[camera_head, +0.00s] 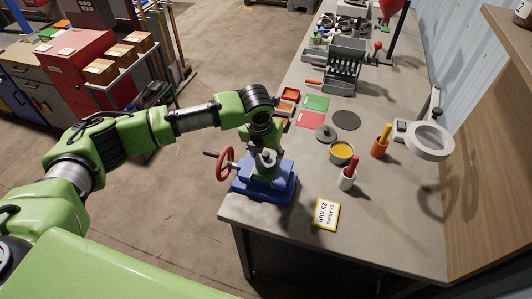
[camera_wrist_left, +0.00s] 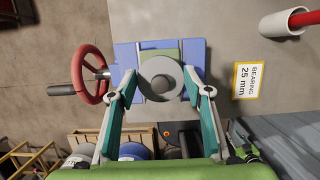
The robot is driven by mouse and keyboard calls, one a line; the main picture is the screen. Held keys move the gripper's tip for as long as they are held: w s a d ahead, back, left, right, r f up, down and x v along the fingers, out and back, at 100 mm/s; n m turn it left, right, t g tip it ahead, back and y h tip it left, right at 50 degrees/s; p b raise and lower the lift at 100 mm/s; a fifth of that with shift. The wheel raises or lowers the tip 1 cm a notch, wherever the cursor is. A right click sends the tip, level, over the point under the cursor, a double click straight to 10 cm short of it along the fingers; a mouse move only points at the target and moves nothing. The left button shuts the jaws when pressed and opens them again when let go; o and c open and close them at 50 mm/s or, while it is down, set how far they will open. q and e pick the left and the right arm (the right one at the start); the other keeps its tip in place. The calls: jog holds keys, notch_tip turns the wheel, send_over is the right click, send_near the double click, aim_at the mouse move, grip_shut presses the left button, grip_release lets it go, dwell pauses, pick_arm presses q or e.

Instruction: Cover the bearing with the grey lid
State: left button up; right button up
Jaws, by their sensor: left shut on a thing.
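My left gripper (camera_wrist_left: 159,88) is shut on a light grey round piece with a darker round middle, which looks like the grey lid (camera_wrist_left: 147,72). It holds the piece between its fingertips, over the blue vice (camera_wrist_left: 126,55). In the head view the left gripper (camera_head: 265,157) points down at the vice (camera_head: 277,190) near the bench's front edge. I cannot make out the bearing; if it is in the vice, the round piece hides it. I cannot tell whether the piece touches anything below. My right gripper is not in view.
The vice has a red handwheel (camera_head: 226,159). A label reading BEARING 25 mm (camera_head: 325,214) lies to its right. A white cup (camera_head: 347,180), a yellow tin (camera_head: 341,151), a dark knobbed disc (camera_head: 326,132), an orange cup (camera_head: 379,148) and a magnifier lamp (camera_head: 430,141) stand behind it.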

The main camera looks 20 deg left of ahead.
pick_arm(q)
jog(key=shift+p, duration=0.45)
dwell(0.3)
jog(key=o, duration=1)
